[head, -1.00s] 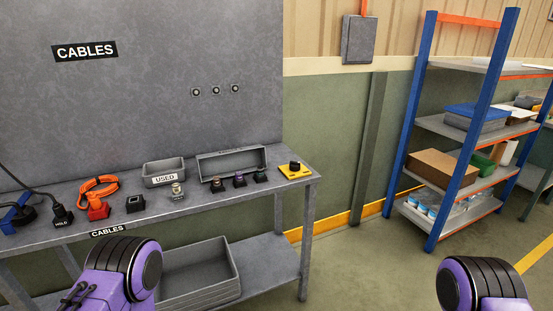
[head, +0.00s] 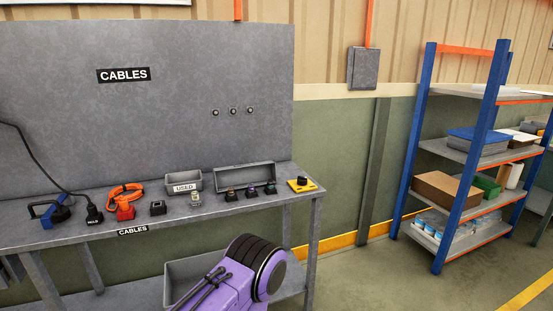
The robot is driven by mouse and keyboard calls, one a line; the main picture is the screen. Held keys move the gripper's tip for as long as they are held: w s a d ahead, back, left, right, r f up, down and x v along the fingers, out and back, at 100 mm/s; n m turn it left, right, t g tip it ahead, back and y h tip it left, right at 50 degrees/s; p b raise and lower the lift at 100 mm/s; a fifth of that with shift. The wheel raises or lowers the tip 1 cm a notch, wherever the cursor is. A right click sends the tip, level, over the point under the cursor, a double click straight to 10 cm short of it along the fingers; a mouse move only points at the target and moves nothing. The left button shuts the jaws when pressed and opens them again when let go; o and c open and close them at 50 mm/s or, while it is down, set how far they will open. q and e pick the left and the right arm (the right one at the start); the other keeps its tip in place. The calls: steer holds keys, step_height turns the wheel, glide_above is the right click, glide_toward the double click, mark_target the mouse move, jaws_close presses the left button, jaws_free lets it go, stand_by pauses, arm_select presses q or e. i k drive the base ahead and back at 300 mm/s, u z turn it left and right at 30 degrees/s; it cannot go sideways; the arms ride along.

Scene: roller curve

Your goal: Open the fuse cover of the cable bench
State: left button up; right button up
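The grey cable bench (head: 75,223) stands at left with a CABLES label on its front edge. A long grey open-looking box (head: 245,177) lies at the back of its top, near several small dark plugs or fuses (head: 250,190). I cannot tell for sure which part is the fuse cover, or whether it is shut. A yellow block with a black knob (head: 301,184) sits at the bench's right end. A purple link of my arm is low in front of the bench. Neither gripper shows in the head view.
A USED bin (head: 184,183), an orange cable coil (head: 125,196) and a black plug (head: 94,214) are on the bench. A grey box (head: 364,68) hangs on the wall. A blue-and-orange shelf rack (head: 466,160) stands right. Floor between bench and rack is clear.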

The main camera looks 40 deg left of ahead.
mark_target(230, 175)
steer(key=z, duration=0.15)
steer(key=i, duration=0.85)
steer(key=u, duration=0.3)
